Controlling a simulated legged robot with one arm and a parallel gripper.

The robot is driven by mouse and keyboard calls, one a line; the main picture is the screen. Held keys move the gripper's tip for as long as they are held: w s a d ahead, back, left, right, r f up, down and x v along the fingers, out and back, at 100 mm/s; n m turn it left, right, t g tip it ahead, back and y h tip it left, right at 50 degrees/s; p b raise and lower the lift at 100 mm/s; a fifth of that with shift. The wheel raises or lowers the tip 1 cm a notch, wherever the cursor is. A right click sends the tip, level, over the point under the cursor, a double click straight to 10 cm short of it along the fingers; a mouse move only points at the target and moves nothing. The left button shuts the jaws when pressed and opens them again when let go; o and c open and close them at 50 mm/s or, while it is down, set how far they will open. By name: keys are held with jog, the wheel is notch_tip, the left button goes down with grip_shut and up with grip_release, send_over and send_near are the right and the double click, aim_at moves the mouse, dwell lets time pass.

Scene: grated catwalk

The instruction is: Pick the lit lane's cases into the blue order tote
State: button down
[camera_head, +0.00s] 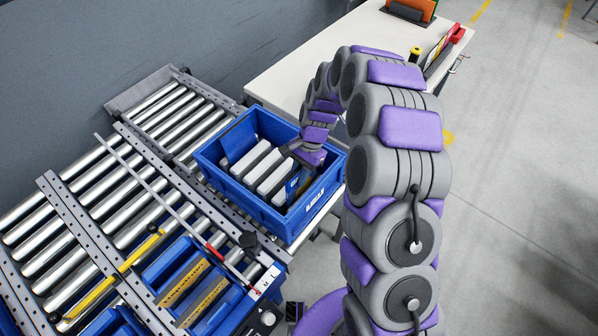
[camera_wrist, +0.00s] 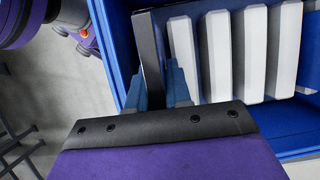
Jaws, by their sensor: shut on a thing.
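The blue tote (camera_head: 238,194) stands at the right end of the roller conveyor. Several white cases (camera_head: 262,166) stand on edge in a row inside it; they also show in the wrist view (camera_wrist: 220,52). My gripper (camera_head: 303,168) is down inside the tote at its right side. In the wrist view my gripper (camera_wrist: 158,86) is shut on a dark, thin case (camera_wrist: 148,45), held upright beside the nearest white case. The held case's lower end is hidden, so I cannot tell whether it touches the tote floor. No lit lane can be made out.
Blue lanes with yellow strips (camera_head: 190,290) lie at the lower left, with a yellow bar (camera_head: 112,277) beside them. The roller conveyor (camera_head: 110,180) runs along the wall. A white table (camera_head: 310,65) stands behind the tote. Open floor (camera_head: 530,130) lies to the right.

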aim_at(297, 171)
jog(key=shift+f, duration=1.05)
jog(key=c, duration=1)
grip_release()
jog(key=shift+o, duration=0.6)
jog(key=o, duration=0.3)
jog(key=shift+r, duration=0.15)
jog(key=shift+r+p, duration=2.05)
jog(key=shift+r, duration=1.8)
